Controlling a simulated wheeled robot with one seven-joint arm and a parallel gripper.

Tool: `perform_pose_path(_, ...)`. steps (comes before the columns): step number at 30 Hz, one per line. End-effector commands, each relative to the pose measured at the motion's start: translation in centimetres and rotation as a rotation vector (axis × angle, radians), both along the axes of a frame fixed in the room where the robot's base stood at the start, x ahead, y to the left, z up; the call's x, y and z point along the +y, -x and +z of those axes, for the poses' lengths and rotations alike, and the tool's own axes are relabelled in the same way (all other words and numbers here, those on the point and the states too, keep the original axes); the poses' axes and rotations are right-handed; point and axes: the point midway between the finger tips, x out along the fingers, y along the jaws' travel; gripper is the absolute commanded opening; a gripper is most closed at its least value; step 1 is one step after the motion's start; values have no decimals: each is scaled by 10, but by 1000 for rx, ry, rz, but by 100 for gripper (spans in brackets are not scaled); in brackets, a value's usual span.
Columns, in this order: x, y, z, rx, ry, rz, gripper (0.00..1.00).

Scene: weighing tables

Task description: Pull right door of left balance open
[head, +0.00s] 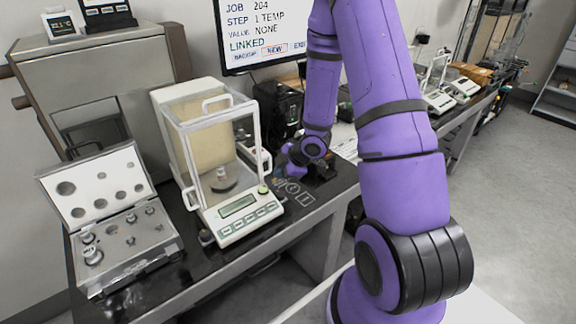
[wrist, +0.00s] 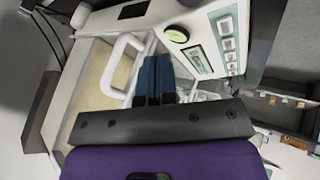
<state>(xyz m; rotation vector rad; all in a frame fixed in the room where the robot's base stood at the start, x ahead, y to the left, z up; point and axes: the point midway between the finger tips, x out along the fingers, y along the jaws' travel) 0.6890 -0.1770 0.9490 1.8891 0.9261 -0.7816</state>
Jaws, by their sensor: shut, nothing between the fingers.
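The left balance (head: 238,207) has a clear glass shield with white frames and a keypad front. Its right door's white handle (head: 264,165) stands out on the side facing my arm. My gripper (head: 285,163) is low beside that side of the balance, small and partly hidden by my wrist in the head view. In the wrist view my blue fingers (wrist: 154,75) are together and empty. A white loop handle (wrist: 122,64) is just left of them; I cannot tell if they touch it. The balance's display (wrist: 196,60) is up and right of the fingers. Whether the right door is slid back at all is unclear.
An open case of weights (head: 112,235) lies left of the balance. A small metal weight stands on the pan (head: 223,186) inside the shield. A black box (head: 278,108) is behind on the right, below the screen (head: 262,35). The table edge runs along the front.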

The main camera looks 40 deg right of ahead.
Motion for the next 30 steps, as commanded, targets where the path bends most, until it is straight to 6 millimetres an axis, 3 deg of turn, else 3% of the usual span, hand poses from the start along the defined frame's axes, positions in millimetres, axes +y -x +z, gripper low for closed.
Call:
perform_pose_path(6, -6, -29, 1, -2, 1, 0, 0)
perform_pose_path(24, -7, -41, 2, -1, 1, 0, 0)
perform_pose_path(30, -7, -65, 2, -3, 0, 0, 0)
